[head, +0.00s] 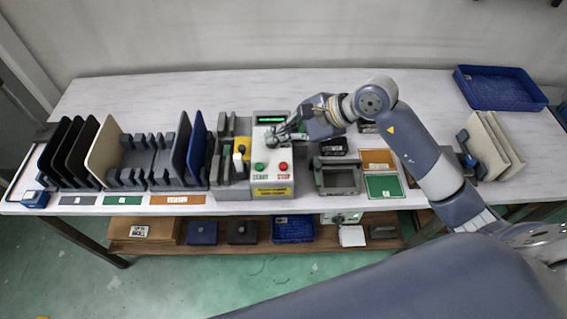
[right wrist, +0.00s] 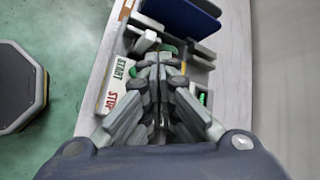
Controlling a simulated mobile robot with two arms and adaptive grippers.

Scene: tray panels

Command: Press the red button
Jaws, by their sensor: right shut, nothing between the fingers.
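The red button (head: 283,166) sits on the sloped front of a light grey control box (head: 262,189), above a red STOP label. A green button (head: 260,167) is left of it, above a START label. My right gripper (head: 274,139) is shut and empty, over the box just behind the buttons in the head view; any contact with the box is unclear. In the right wrist view my shut fingers (right wrist: 160,72) cover part of the box, and START (right wrist: 121,71) and STOP (right wrist: 109,102) show beside them. The red button is hidden there. My left gripper is not in view.
Left of the box stand slotted racks with upright blue (head: 196,143), tan (head: 103,149) and black panels. Right of it are a grey tray fixture (head: 338,190) and a green card (head: 384,187). A blue crate (head: 500,106) is at the back right. The back left table is clear.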

